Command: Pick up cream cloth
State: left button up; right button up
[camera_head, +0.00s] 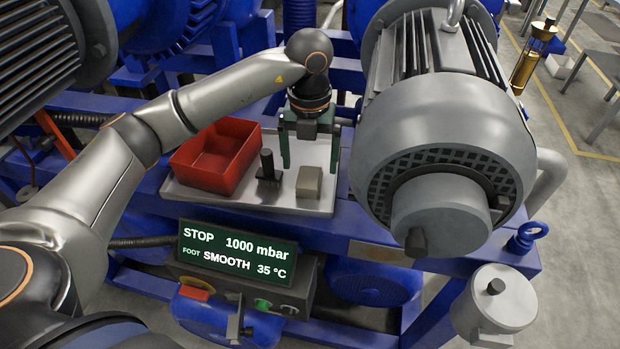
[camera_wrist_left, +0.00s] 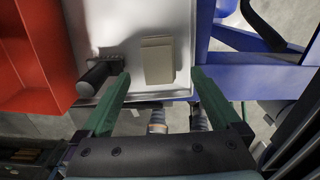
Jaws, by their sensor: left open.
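The cream cloth (camera_head: 309,182) is a small folded beige block on a pale metal tray (camera_head: 190,196), near the tray's front right. It also shows in the left wrist view (camera_wrist_left: 157,60), lying flat. My left gripper (camera_head: 310,163) points down above the tray with its green fingers spread. In the left wrist view the open fingers (camera_wrist_left: 160,75) stand to either side of the cloth's column, with nothing between them. The cloth appears just ahead of the fingertips, and contact cannot be made out. My right gripper is not in view.
A red open bin (camera_head: 214,157) stands at the tray's left. A black upright handle-like object (camera_head: 268,167) stands between bin and cloth, close to one finger. A large grey motor (camera_head: 440,130) rises right of the tray. A display panel (camera_head: 237,250) sits in front, below.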

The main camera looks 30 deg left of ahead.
aim_at(310, 175)
pick_arm(q)
notch_tip(310, 175, down, 5)
jog(key=shift+w+a+f+p, duration=0.1)
jog(key=shift+w+p, duration=0.05)
jog(key=shift+p, duration=0.25)
jog(key=c, duration=1.4)
jog(key=shift+c, duration=0.2)
jog(key=shift+w+r, duration=0.1)
jog(key=shift+r, duration=0.65)
jog(key=s+d+r+b, duration=0.1)
jog(key=s+r, duration=1)
jog(key=s, duration=0.3)
jog(key=shift+r, duration=0.3)
